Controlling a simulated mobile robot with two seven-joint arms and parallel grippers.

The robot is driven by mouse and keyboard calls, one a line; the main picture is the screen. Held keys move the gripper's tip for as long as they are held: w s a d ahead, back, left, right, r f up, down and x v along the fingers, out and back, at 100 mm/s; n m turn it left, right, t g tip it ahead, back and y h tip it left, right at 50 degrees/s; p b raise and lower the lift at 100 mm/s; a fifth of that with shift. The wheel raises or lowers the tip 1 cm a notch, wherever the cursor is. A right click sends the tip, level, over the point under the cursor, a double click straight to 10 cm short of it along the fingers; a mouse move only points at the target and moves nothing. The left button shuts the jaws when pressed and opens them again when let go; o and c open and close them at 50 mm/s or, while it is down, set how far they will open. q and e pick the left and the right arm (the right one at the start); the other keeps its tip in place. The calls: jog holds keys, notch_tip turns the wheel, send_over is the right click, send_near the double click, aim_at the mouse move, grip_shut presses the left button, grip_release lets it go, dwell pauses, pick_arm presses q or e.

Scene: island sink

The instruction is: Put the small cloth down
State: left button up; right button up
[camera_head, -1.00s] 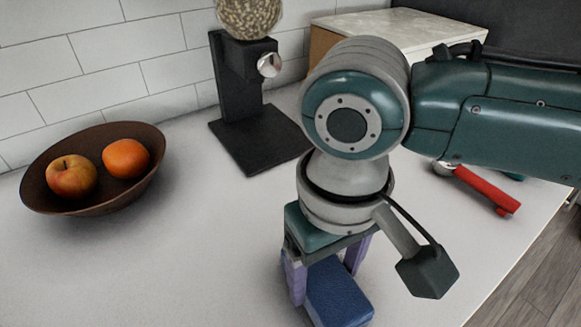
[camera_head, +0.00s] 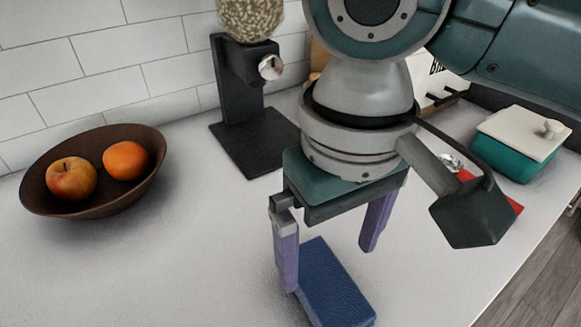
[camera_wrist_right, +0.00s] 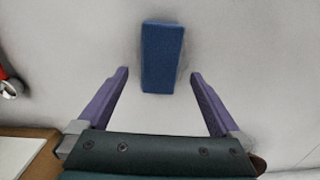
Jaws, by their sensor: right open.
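The small cloth (camera_head: 336,286) is a folded dark blue block lying on the white counter at the bottom middle of the head view. It also shows in the right wrist view (camera_wrist_right: 162,58), at upper middle. My right gripper (camera_head: 328,266) points down with its purple fingers spread wide. In the wrist view the gripper (camera_wrist_right: 158,73) is open and empty, with clear space between each finger and the cloth. The fingers appear to be above the counter. My left gripper is not in view.
A brown bowl (camera_head: 50,205) with an apple and an orange stands at left. A black dispenser (camera_head: 240,140) stands at the back. A teal box with a white lid (camera_head: 525,135) and a partly hidden red object (camera_head: 465,175) are at right. The counter (camera_head: 180,260) is clear at front left.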

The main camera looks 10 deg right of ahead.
aim_at(327, 280)
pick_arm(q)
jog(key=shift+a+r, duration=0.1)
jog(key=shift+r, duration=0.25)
pick_arm(e)
notch_tip(327, 280, up, 4)
jog(key=shift+r, duration=0.1)
jog(key=s+a+f+n+t+y, duration=0.1)
jog(key=s+a+f+t+y, duration=0.1)
jog(key=s+a+f+y, duration=0.3)
jog(key=s+d+m+t+h, duration=0.1)
jog(key=s+d+h, duration=0.3)
jog(key=d, duration=1)
jog(key=s, duration=0.3)
jog(key=shift+s+d+f+m+t+h, duration=0.2)
jog(key=shift+d+m+t+h, duration=0.1)
jog(key=shift+m+h, duration=0.1)
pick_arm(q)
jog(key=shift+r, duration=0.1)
pick_arm(e)
jog(key=shift+r, duration=0.15)
